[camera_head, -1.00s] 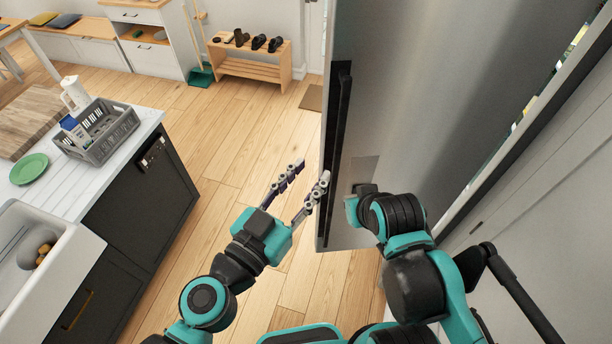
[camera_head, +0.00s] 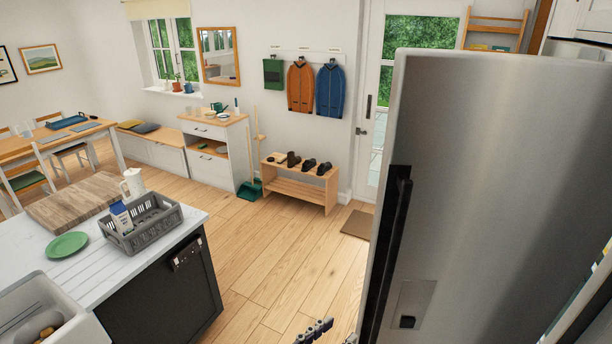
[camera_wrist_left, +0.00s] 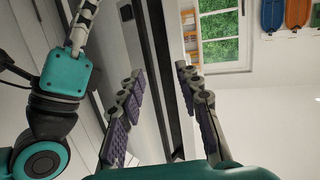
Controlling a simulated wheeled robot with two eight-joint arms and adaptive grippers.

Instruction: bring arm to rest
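My left gripper (camera_head: 315,331) shows only as a fingertip at the bottom edge of the head view. In the left wrist view my left gripper (camera_wrist_left: 158,72) is open, its two padded fingers apart with nothing between them. The steel door (camera_head: 480,170) with its long black handle (camera_head: 388,260) stands close on the right of the head view. The handle also passes behind the fingers in the wrist view. My right arm shows at the left of the wrist view, and part of my right gripper (camera_wrist_left: 84,22) reaches the top edge; its opening is unclear.
A counter (camera_head: 90,270) with a grey dish rack (camera_head: 150,228), green plate (camera_head: 67,245) and sink stands at the left. A shoe bench (camera_head: 300,188) stands by the far wall. The wooden floor (camera_head: 265,260) between counter and door is clear.

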